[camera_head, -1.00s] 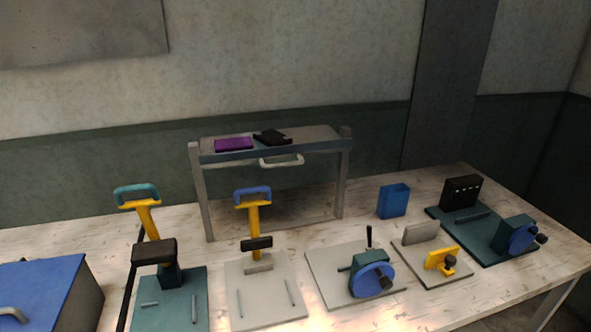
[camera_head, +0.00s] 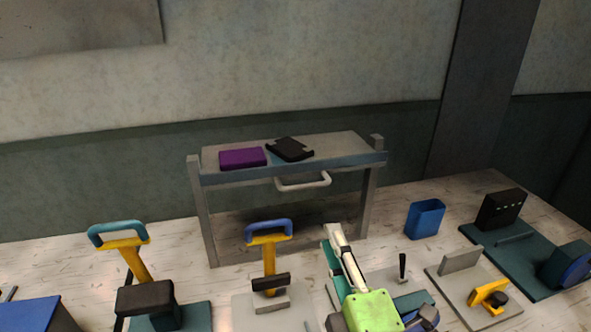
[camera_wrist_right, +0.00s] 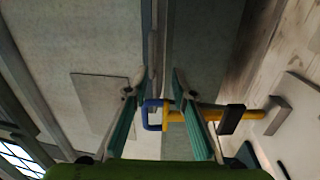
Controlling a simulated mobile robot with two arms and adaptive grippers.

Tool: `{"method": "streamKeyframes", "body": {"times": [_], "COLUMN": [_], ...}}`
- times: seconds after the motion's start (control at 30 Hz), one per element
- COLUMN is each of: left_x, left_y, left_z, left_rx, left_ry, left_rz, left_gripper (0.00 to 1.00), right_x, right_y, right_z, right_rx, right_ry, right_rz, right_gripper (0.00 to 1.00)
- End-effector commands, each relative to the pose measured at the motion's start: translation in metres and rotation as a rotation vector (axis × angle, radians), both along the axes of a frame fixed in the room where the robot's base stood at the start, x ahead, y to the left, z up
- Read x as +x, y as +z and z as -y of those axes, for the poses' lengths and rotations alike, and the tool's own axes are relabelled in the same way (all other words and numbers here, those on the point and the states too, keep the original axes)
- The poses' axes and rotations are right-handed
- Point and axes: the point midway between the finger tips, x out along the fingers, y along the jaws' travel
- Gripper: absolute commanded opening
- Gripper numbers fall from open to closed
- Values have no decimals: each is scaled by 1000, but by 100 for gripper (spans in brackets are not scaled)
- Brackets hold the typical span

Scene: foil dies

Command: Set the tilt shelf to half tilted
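The tilt shelf (camera_head: 335,150) is a grey board with a blue-grey front edge, held in a grey frame at the back of the table. A pale bar handle (camera_head: 303,181) hangs below its front edge. The board looks close to level; its exact tilt is hard to tell. My right gripper (camera_head: 333,232) is below and in front of the shelf, right of the handle and apart from it. In the right wrist view its two fingers (camera_wrist_right: 154,82) are spread with nothing held between them. My left gripper is not in view.
A purple block (camera_head: 242,157) and a black piece (camera_head: 290,149) lie on the shelf. A yellow lever with a blue handle (camera_head: 270,228) stands left of my right gripper. A blue bin (camera_head: 425,219) stands to the right. Several fixtures fill the table's front.

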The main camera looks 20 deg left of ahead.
Motion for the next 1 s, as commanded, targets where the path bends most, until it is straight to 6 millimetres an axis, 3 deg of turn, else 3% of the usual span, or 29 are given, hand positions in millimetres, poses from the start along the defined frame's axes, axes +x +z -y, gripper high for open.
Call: {"method": "streamKeyframes", "body": {"times": [0.1,0.17,0.27,0.4,0.53,0.67,0.87,1.0], "left_x": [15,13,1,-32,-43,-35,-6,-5], "left_y": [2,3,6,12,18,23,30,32], "left_z": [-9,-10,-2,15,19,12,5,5], "left_rx": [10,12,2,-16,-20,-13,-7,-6], "left_ry": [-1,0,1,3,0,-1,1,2], "left_rz": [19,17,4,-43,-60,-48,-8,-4], "left_gripper": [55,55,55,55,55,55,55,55], "right_x": [-4,-1,9,30,52,73,96,105], "right_y": [7,9,13,18,22,25,30,30], "right_z": [-10,-13,-20,-34,-49,-62,-78,-83], "right_rx": [-28,-31,-31,-29,-29,-28,-27,-28], "right_ry": [24,27,26,24,24,25,25,24], "right_rz": [51,56,56,55,53,51,51,51], "right_gripper": [24,24,24,24,24,24,24,24]}}
